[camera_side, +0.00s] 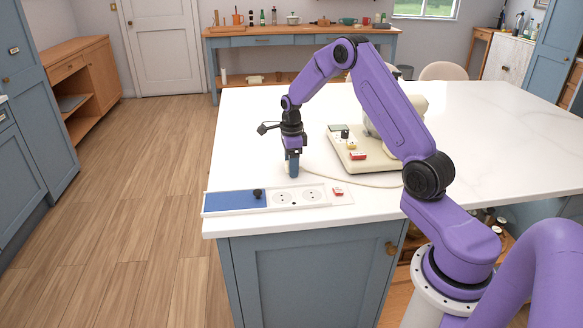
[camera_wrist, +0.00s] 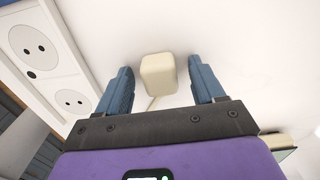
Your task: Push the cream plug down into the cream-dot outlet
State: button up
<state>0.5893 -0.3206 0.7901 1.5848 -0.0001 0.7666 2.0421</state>
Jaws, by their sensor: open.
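The cream plug (camera_wrist: 159,73) stands on the white worktop between the spread fingers of my gripper (camera_wrist: 158,82) in the wrist view, with visible gaps on both sides. In the side view my gripper (camera_side: 292,168) points down just behind the outlet strip and mostly hides the plug. The strip holds two round white outlets, a left one (camera_side: 284,197) and a right one (camera_side: 313,194); both look empty. They also show at the left of the wrist view, an upper one (camera_wrist: 31,41) and a lower one (camera_wrist: 72,101). A black dot lies beside the upper one. I cannot make out a cream dot.
The strip has a blue panel (camera_side: 235,201) with a black knob (camera_side: 257,193) at its left and a red switch (camera_side: 338,191) at its right. A cream appliance (camera_side: 385,160) stands behind to the right. A pale cord (camera_side: 345,180) runs across the worktop (camera_side: 470,125).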

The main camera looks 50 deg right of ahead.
jog(key=c, duration=1)
jog(key=shift+r, duration=0.1)
jog(key=shift+r, duration=0.6)
notch_tip(320, 180, up, 2)
jog(key=shift+r, duration=0.1)
jog(key=s+a+r, duration=0.1)
jog(key=s+r, duration=0.2)
jog(key=s, duration=0.1)
jog(key=s+a+r, duration=0.2)
jog(key=s+r, duration=0.1)
jog(key=s, duration=0.1)
jog(key=s+a+r, duration=0.1)
jog(key=s+r, duration=0.2)
jog(key=s, duration=0.2)
jog(key=shift+s+a+r, duration=0.1)
jog(key=shift+a+r, duration=0.1)
jog(key=shift+a, duration=0.15)
jog(key=shift+m, duration=0.3)
jog(key=f, duration=0.1)
jog(key=a+f, duration=0.1)
jog(key=f, duration=0.1)
jog(key=a+f, duration=0.1)
jog(key=f, duration=0.1)
jog(key=shift+w+a+f, duration=0.1)
jog(key=shift+w+f, duration=0.15)
jog(key=shift+w, duration=0.15)
